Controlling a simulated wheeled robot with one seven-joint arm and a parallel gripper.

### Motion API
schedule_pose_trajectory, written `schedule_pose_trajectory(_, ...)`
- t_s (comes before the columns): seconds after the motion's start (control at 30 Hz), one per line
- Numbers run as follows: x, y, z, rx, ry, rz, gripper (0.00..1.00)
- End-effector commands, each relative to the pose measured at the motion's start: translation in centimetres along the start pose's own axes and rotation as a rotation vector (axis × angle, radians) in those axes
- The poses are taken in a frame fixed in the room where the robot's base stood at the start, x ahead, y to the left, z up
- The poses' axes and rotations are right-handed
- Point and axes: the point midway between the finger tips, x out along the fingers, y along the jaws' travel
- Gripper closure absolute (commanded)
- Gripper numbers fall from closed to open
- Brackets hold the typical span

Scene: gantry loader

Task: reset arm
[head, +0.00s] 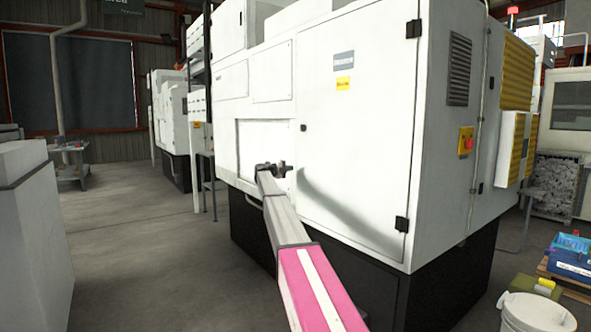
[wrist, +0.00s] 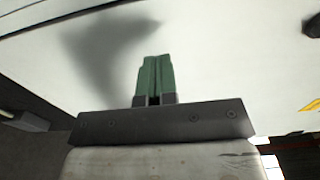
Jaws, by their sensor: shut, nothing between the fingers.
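My arm reaches forward from the bottom of the head view toward a large white machine (head: 357,150). My gripper (head: 285,168) is small and dark at the arm's far end, in front of the machine's side. In the wrist view my gripper (wrist: 154,62) shows two green fingers side by side, touching, with nothing between them. A pale machine surface with a dark shadow lies beyond the fingertips. I cannot tell how far the fingertips are from that surface.
A yellow box with a red button (head: 466,141) is on the machine's right part. A white bucket (head: 536,312) and blue crates (head: 570,262) stand at the lower right. A white cabinet (head: 33,240) stands at the left. The grey floor (head: 140,235) between is clear.

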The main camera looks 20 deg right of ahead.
Motion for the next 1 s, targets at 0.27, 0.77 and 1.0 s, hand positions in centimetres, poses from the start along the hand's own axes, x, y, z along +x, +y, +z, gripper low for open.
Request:
schedule_pose_trajectory(0.27,-5.4,0.1,-0.4,0.0,-0.001,0.001,1.0)
schedule_pose_trajectory(0.77,-10.0,3.0,-2.4,-0.089,-0.228,-0.141,1.0)
schedule_pose_trajectory(1.0,-16.6,8.7,-4.9,-0.3,-0.623,-0.329,1.0)
